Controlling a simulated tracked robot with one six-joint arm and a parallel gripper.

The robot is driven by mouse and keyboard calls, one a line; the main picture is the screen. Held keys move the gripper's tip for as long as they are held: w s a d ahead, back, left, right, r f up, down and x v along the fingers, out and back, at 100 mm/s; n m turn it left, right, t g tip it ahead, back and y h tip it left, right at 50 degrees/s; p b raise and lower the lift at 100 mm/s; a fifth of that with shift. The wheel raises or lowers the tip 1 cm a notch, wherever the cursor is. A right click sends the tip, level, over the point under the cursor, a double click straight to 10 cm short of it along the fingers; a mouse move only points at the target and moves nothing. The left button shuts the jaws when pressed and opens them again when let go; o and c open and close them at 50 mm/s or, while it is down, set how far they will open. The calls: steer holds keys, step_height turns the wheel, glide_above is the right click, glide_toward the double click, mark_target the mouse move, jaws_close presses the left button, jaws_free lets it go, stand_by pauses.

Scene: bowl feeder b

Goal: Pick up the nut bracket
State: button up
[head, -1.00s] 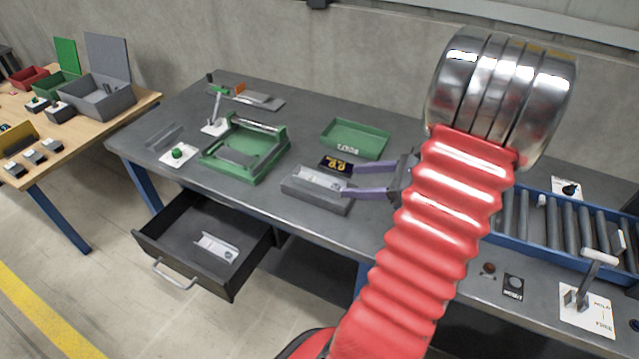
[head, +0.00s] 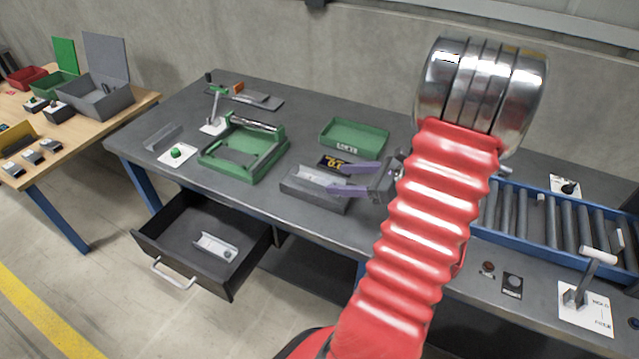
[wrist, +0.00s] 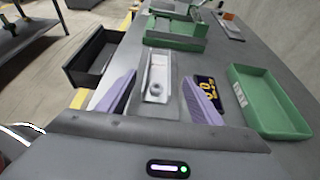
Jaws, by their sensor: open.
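A pale bracket with a round nut on it (wrist: 158,70) lies in a grey open-topped holder (head: 303,191) on the grey bench. In the head view the bracket (head: 316,176) is partly hidden by a finger. My gripper (head: 339,179) has purple fingers and is open and empty. In the wrist view my gripper's fingers (wrist: 160,77) stand on either side of the bracket, with gaps visible; their exact height over it is unclear. A similar pale bracket (head: 212,246) lies in the open drawer (head: 180,262) below the bench.
A small dark display (head: 336,163) sits close behind the holder, and a green tray (head: 354,138) is behind that. A green fixture (head: 243,152) stands to the left. A roller conveyor (head: 538,218) is at the right. The drawer juts out in front of the bench.

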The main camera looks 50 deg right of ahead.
mark_target(319, 178)
steer(key=shift+x, duration=1.35)
steer(key=shift+r+x, duration=0.1)
steer(key=shift+x, duration=1.2)
steer(key=shift+r+x, duration=0.15)
steer(key=shift+x, duration=1.15)
steer(key=shift+a, duration=0.15)
steer(key=shift+c, duration=0.7)
steer(key=c, duration=1.1)
steer(key=shift+c, duration=0.2)
steer(key=shift+r, duration=0.15)
step_height(319, 178, up, 10)
